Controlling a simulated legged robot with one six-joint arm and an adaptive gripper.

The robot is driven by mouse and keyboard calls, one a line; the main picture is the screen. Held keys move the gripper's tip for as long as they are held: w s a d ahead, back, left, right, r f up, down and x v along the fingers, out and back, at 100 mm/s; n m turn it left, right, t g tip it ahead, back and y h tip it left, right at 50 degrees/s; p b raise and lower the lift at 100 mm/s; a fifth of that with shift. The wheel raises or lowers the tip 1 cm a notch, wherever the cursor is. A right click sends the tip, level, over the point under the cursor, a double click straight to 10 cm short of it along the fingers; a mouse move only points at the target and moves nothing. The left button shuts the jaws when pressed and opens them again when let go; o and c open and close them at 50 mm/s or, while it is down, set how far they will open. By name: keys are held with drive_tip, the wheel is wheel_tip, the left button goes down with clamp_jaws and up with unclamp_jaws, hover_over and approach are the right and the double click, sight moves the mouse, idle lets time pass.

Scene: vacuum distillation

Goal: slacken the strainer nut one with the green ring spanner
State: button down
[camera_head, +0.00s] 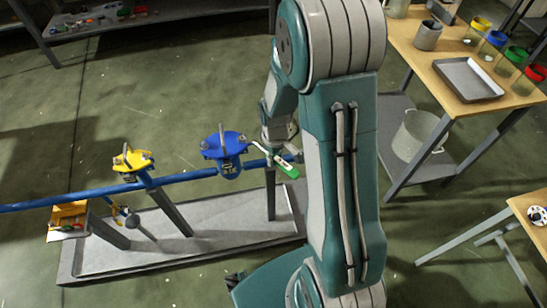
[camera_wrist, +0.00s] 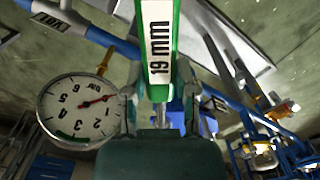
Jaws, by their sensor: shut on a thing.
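The green ring spanner (camera_head: 287,168) is in my gripper beside the blue pipe. In the wrist view the spanner (camera_wrist: 160,50) shows its green edges and a pale face marked "19 mm". My gripper (camera_wrist: 160,95) is shut on it, with a finger on either side. In the head view my gripper (camera_head: 279,150) is partly hidden by my own arm. A blue fitting (camera_head: 225,145) on the pipe stands just left of the spanner. I cannot make out strainer nut one, nor whether the spanner's ring is around a nut.
The blue pipe (camera_head: 190,175) runs across grey posts above a shallow grey tray (camera_head: 75,262). A yellow fitting (camera_head: 132,160) is farther left. A pressure gauge (camera_wrist: 77,110) is close left of my gripper. A wooden table (camera_head: 430,75) with jars stands right.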

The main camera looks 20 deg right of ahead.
drive_tip(key=shift+w+d+n, duration=0.35)
drive_tip(key=shift+d+n, duration=0.2)
drive_tip(key=shift+d, duration=0.05)
drive_tip(key=shift+w+d+n, duration=0.3)
drive_tip(key=shift+d+n, duration=0.25)
drive_tip(key=shift+d, duration=0.05)
drive_tip(key=shift+w+d+n, duration=0.9)
drive_tip(key=shift+d+n, duration=0.2)
drive_tip(key=shift+d, duration=0.05)
drive_tip(key=shift+w+d+n, duration=0.9)
drive_tip(key=shift+w+n, duration=0.2)
drive_tip(key=shift+n, duration=0.1)
drive_tip(key=shift+s+a+m, duration=0.15)
drive_tip(key=shift+s+m, duration=0.05)
drive_tip(key=shift+m, duration=0.1)
